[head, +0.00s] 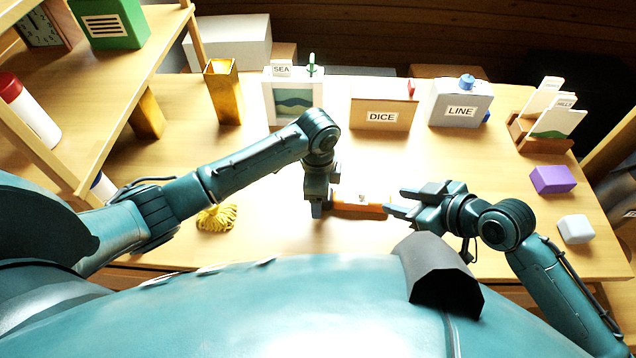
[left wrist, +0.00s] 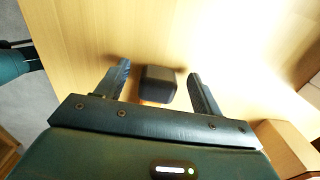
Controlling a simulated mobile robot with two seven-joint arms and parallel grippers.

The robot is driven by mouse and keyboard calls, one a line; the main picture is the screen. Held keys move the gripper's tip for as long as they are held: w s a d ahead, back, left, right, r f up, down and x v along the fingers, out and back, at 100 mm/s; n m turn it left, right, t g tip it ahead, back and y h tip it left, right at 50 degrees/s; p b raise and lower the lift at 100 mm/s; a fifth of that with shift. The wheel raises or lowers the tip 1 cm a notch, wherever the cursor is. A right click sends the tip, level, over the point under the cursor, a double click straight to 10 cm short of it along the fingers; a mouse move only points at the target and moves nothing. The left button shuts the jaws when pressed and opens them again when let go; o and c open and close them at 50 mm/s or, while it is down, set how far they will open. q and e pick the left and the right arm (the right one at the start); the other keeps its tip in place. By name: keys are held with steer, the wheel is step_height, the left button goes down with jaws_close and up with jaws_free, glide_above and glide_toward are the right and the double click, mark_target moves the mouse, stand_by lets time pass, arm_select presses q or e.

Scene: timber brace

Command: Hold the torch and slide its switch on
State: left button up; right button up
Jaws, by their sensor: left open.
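The torch (head: 358,211) lies on the table in front of me, a long orange body with a small pale part on top, probably the switch. Its left end is hidden by my left gripper (head: 318,210), which points down there. In the left wrist view, my left gripper (left wrist: 160,85) is open, its fingers on either side of a dark block (left wrist: 158,82) with orange beneath it, apparently the torch's end. A gap shows on both sides. My right gripper (head: 394,201) is at the torch's right end, fingers apart. I cannot tell whether it touches the torch.
A yellow stringy bundle (head: 217,217) lies left of the torch. Behind stand the SEA box (head: 293,97), DICE box (head: 383,108), LINE box (head: 460,103) and a gold holder (head: 223,92). A purple block (head: 552,179) and white block (head: 575,229) are at right. The table's middle is clear.

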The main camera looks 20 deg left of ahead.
arm_select(q)
steer(key=shift+c, duration=0.6)
steer(key=c, duration=1)
steer(key=shift+c, duration=0.2)
